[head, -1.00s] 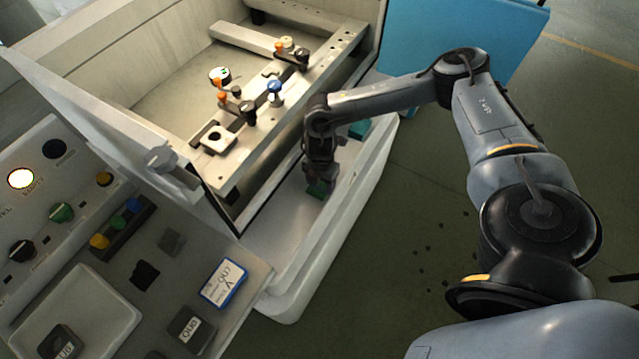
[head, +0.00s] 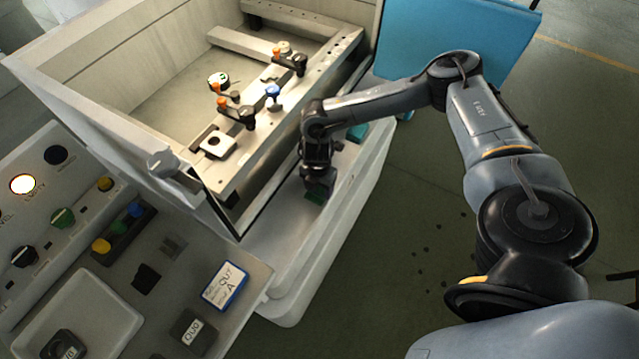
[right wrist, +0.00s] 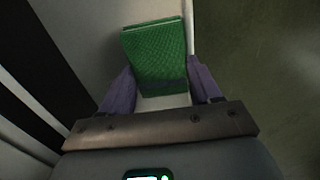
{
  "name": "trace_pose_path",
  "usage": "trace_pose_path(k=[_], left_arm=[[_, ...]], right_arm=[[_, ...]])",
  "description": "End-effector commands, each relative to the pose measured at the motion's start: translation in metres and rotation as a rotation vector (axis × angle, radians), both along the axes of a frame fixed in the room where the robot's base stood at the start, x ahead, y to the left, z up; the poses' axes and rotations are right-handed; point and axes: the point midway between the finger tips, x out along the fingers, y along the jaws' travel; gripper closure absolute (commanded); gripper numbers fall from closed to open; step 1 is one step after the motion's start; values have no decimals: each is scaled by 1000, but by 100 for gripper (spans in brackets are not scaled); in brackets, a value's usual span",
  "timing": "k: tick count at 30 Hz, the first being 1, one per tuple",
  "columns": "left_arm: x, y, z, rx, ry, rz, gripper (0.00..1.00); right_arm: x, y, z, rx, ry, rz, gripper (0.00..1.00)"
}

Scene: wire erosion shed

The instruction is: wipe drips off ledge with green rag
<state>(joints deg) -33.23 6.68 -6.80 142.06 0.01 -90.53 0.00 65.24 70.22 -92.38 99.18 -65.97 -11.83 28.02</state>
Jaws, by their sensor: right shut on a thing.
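The green rag (head: 316,194) is a folded pad under my right gripper (head: 318,180). In the right wrist view the rag (right wrist: 155,52) sits between the two fingers of my right gripper (right wrist: 162,88), which is shut on it. The white ledge (head: 287,222) runs along the front of the machine tank, and the rag is at its surface; I cannot tell how firmly it touches. No drips can be made out on the ledge. My left gripper is not in view.
The open tank with a clamping frame (head: 245,165) stands left of the ledge. A control panel (head: 60,220) with knobs and a shelf with a tray (head: 120,322) and small boxes fill the lower left. A blue panel (head: 425,40) stands behind my arm. Dark spots lie on the floor (head: 420,200).

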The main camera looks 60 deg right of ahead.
Motion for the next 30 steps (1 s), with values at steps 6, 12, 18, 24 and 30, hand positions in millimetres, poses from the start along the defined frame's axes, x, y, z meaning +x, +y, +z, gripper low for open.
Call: trace_pose_path(k=[6, 12, 18, 24, 30], left_arm=[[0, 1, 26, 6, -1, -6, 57], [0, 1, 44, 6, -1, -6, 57], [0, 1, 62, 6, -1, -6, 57], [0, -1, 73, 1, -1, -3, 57], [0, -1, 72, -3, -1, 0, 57]], right_arm=[[3, 1, 31, 0, -6, 2, 66], [5, 2, 47, 0, -6, 6, 66], [6, 4, 63, 0, -7, 9, 66], [7, 4, 73, 0, -7, 12, 66], [8, 4, 72, 0, -7, 12, 66]])
